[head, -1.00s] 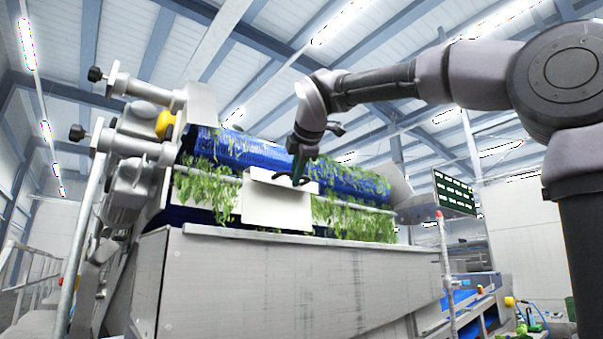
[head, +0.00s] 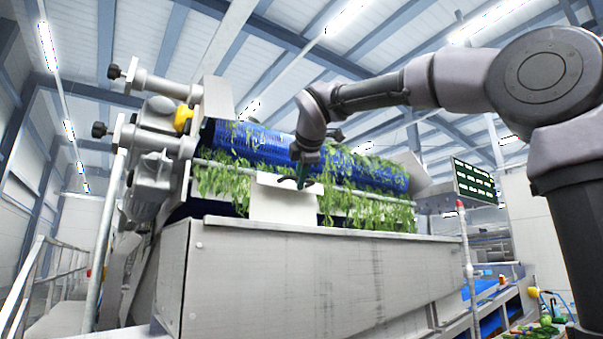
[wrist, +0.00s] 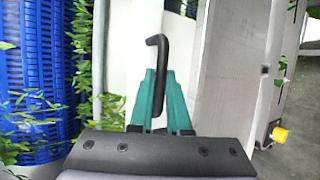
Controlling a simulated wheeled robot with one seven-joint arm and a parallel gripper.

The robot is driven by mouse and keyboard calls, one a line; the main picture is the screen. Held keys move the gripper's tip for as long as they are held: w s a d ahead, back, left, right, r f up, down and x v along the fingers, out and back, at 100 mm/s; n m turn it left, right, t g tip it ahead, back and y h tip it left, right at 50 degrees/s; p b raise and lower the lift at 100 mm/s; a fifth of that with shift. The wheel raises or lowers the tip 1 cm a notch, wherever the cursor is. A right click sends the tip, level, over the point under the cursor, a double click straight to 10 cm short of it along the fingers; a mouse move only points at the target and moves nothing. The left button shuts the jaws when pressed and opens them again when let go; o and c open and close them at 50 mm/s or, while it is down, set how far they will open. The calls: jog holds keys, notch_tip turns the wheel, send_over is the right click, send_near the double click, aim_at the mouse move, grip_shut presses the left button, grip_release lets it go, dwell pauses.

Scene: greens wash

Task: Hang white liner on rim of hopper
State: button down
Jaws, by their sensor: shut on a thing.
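The white liner (head: 283,203) is a pale flat panel in the middle of the head view, upright at the hopper's top edge. The grey metal hopper (head: 330,280) stands below it, its rim running left to right. My gripper (head: 302,180) is at the liner's upper right. In the wrist view my gripper's green fingers (wrist: 160,95) are shut on a black hooked handle (wrist: 158,60), with the liner's pale surface (wrist: 135,45) beyond. The hopper's grey wall (wrist: 225,75) is to the right. I cannot tell whether the liner touches the rim.
A blue ribbed roller (head: 245,143) draped with green leaves lies close behind the liner. A metal bar runs in front of it. Machine fittings with black knobs (head: 100,130) stand at left. A dark display board (head: 475,182) is at right.

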notch_tip(320, 180, down, 12)
dwell(1.1)
jog(key=c, duration=0.8)
grip_release()
jog(key=v, duration=1.1)
jog(key=shift+w, duration=0.1)
